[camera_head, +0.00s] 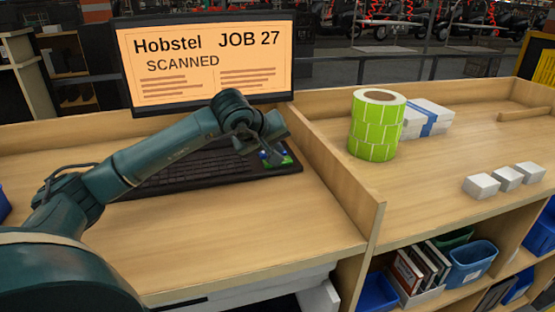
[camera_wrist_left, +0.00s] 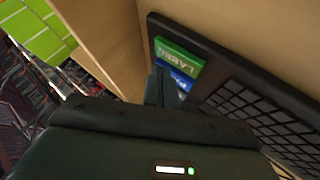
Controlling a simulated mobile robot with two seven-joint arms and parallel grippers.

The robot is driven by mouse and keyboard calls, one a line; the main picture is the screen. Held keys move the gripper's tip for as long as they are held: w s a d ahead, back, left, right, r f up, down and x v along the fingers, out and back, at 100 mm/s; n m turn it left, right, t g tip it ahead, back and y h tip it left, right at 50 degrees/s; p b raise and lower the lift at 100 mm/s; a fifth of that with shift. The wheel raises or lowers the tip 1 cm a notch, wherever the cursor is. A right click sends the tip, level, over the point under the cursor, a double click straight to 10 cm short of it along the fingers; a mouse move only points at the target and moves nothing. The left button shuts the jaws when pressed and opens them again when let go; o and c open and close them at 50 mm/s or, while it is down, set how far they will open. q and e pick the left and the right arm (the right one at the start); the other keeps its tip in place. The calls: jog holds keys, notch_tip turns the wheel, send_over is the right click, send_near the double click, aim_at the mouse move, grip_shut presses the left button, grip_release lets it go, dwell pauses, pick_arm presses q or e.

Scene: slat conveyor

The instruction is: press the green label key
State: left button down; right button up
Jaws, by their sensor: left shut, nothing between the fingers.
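The green label key (camera_wrist_left: 180,54) sits at the corner of the black keyboard (camera_wrist_left: 240,85), with white lettering reading LABEL. It also shows in the head view (camera_head: 287,161) as a small green patch at the keyboard's right end, partly behind my gripper. A blue key (camera_wrist_left: 182,81) lies beside it, partly covered by my fingers. My left gripper (camera_head: 270,157) is shut and empty, pointing down over this end of the keyboard. In the left wrist view its fingertips (camera_wrist_left: 163,74) overlap the blue key, close to the green one; I cannot tell whether they touch. My right gripper is not in view.
A monitor (camera_head: 205,65) stands behind the keyboard, reading "Hobstel JOB 27 SCANNED". A wooden divider (camera_head: 340,180) rises right of the keyboard. Beyond it are a green label roll (camera_head: 376,128), white and blue boxes (camera_head: 428,117) and small white boxes (camera_head: 507,178). The desk front is clear.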

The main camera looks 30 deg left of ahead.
pick_arm(q)
jog(key=shift+r+p, duration=1.85)
jog(key=shift+r, duration=0.7)
